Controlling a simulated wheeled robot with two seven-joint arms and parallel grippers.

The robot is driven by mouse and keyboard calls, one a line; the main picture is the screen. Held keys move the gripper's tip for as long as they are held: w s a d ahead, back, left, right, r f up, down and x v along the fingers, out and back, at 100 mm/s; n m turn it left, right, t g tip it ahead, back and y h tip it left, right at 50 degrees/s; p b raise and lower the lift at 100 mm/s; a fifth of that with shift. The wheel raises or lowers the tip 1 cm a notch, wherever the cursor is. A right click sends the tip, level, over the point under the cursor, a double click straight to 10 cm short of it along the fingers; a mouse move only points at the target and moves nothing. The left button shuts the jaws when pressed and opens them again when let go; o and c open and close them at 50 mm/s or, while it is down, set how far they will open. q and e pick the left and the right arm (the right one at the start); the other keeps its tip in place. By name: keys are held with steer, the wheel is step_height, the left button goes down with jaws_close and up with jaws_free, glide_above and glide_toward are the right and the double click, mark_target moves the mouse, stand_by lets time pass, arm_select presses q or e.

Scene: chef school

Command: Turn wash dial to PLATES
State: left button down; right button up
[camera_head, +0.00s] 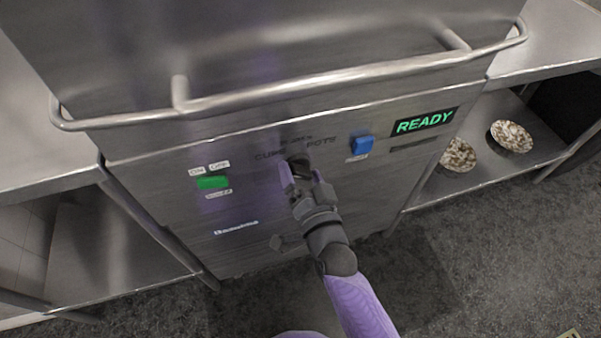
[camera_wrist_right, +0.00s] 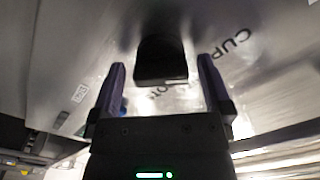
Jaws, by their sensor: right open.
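The wash dial (camera_wrist_right: 161,62) is a black knob on the steel front of the dishwasher (camera_head: 250,215). In the wrist view it sits between and just beyond the two fingers of my right gripper (camera_wrist_right: 160,78). The fingers are open, with a gap on each side of the knob. In the head view my right gripper (camera_head: 298,172) is at the panel and covers most of the dial. Labels reading CUPS and POTS show around it, and the label above it is partly hidden and hard to read. Where the dial points cannot be told. My left gripper is out of view.
A green switch (camera_head: 212,182) is left of the dial, and a blue button (camera_head: 362,145) is right of it. A green READY display (camera_head: 424,122) is further right. A long bar handle (camera_head: 330,82) runs above the panel. Two dirty plates (camera_head: 511,136) lie on the right lower shelf.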

steer(key=shift+w+a, duration=0.1)
steer(key=shift+w, duration=0.25)
steer(key=shift+c, duration=0.9)
steer(key=c, duration=1)
steer(key=shift+m, duration=0.9)
steer(key=m, duration=0.5)
steer(key=shift+m, duration=0.9)
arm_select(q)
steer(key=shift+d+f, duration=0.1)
arm_select(e)
steer(key=shift+m, duration=0.7)
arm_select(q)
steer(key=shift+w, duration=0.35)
